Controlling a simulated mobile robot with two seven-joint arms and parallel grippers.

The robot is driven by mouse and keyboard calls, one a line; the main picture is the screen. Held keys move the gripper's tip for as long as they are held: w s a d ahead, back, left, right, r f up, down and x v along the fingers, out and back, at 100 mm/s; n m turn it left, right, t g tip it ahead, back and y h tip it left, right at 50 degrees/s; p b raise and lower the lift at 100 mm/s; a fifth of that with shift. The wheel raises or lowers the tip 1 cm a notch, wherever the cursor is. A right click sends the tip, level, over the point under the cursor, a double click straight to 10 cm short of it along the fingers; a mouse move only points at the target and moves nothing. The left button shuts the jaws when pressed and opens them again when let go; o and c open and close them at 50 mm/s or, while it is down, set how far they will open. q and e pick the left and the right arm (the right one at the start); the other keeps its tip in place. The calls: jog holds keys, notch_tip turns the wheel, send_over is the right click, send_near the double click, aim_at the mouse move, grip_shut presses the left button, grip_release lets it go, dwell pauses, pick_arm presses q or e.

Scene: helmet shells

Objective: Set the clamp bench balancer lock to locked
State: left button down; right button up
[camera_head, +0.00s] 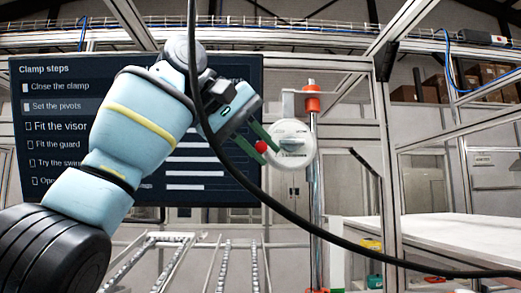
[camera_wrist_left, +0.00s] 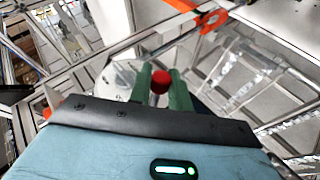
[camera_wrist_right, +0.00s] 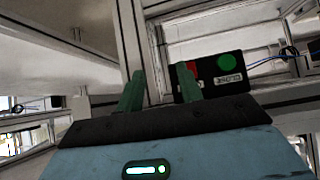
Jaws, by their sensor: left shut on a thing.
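The balancer (camera_head: 291,147) is a round white-grey drum with a dark label, hung beside a vertical post in the head view. A red knob (camera_head: 262,147), likely its lock, is at the drum's left side. My left gripper (camera_head: 261,146) has its green fingers shut on the red knob, in front of the drum. In the left wrist view the red knob (camera_wrist_left: 160,82) sits between the two fingertips, and part of the pale drum (camera_wrist_left: 122,75) shows behind. My right gripper (camera_wrist_right: 158,90) shows only in its wrist view, with fingers apart and nothing seen between them.
A dark screen (camera_head: 50,185) listing clamp steps stands behind my left arm. A black cable (camera_head: 330,228) hangs across the view, in front of my left arm. A white table (camera_head: 450,240) is at the right. A dark box with a green button (camera_wrist_right: 227,62) is near my right gripper.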

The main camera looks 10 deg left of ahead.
pick_arm(q)
jog(key=shift+s+r+g, duration=0.1)
jog(key=shift+r+g, duration=0.2)
dwell(0.6)
jog(key=c, duration=1.3)
grip_release()
jog(key=shift+c, duration=0.2)
